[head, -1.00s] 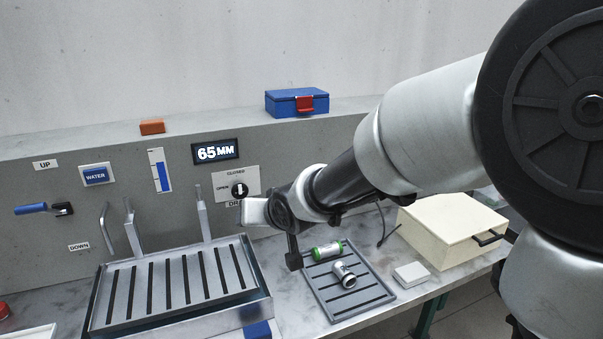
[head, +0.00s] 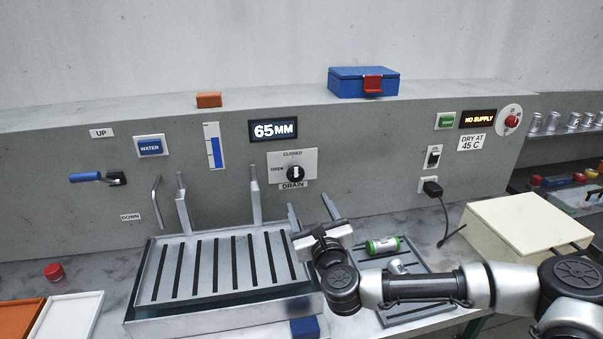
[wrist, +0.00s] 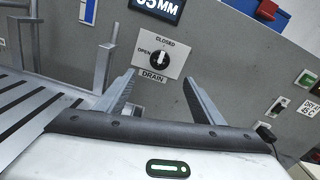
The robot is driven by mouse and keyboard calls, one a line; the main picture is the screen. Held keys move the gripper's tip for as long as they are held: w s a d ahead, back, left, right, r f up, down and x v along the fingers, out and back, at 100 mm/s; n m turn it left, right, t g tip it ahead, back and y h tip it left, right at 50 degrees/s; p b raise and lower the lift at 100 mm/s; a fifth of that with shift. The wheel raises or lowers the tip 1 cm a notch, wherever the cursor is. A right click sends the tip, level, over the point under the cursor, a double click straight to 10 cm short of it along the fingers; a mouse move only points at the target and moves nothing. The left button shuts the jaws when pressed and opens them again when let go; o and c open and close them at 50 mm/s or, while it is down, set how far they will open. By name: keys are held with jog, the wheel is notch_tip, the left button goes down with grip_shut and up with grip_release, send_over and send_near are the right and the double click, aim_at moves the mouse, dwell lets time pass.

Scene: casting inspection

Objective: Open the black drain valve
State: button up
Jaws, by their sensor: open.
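The black drain valve (head: 295,174) is a round knob on a white plate (head: 292,158) on the grey wall panel. The plate reads CLOSED at the top, OPEN at the left and DRAIN below. The knob's white mark is upright, towards CLOSED. The knob also shows in the wrist view (wrist: 160,60), ahead of my gripper and between the lines of its fingers. My gripper (head: 311,213) is open and empty, below and in front of the plate, apart from the knob. Its two fingers (wrist: 158,92) are spread wide in the wrist view.
The slatted metal basin (head: 225,318) with upright posts (head: 254,195) stands left of my gripper. A grey slotted tray (head: 415,310) with a green-ended cylinder (head: 383,246) lies below right. A cream box (head: 520,232) stands further right. The display (head: 273,130) reads 65 MM.

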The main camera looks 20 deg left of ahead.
aim_at(296, 174)
jog(key=p+x, duration=0.1)
jog(key=x, duration=1.6)
jog(key=shift+w, duration=0.15)
jog(key=c, duration=1.1)
jog(key=shift+o, duration=0.3)
